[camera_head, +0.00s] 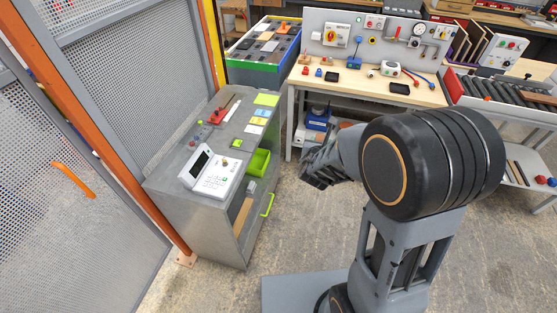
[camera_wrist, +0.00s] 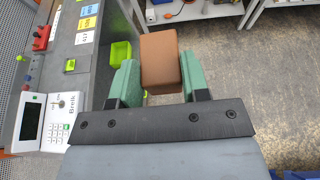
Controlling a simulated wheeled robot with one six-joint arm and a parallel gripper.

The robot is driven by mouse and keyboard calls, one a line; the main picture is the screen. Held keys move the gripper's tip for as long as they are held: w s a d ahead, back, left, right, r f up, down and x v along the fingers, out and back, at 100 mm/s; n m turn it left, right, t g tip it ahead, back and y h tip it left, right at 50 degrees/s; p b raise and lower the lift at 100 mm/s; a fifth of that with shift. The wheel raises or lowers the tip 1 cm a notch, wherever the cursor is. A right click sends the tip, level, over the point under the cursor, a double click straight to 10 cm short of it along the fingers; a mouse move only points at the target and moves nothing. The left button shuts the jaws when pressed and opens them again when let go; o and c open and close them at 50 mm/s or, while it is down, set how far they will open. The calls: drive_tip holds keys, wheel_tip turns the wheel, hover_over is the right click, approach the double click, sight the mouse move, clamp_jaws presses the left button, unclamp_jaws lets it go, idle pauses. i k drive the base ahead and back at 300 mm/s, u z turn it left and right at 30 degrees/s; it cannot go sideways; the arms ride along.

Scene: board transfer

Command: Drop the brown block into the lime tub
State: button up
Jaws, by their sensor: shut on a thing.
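The brown block (camera_wrist: 160,62) is between the green fingers of my gripper (camera_wrist: 159,78) in the wrist view, gripped from both sides. In the head view my gripper (camera_head: 318,182) is in the air to the right of the grey cabinet; the block cannot be made out there. The lime tub (camera_head: 258,163) is at the cabinet's right side, below its top. It also shows in the wrist view (camera_wrist: 120,54), left of the block and apart from it. The tub's inside is only partly visible.
The grey cabinet (camera_head: 216,250) carries a white keypad device (camera_head: 212,177) and coloured cards. A lime handle (camera_head: 267,205) sticks out on its right side. A workbench (camera_head: 350,82) with tools stands behind. Mesh fencing (camera_head: 125,80) is at the left.

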sight(259, 165)
drive_tip(key=z, duration=0.55)
drive_tip(key=i, duration=3.25)
drive_tip(key=u, duration=4.75)
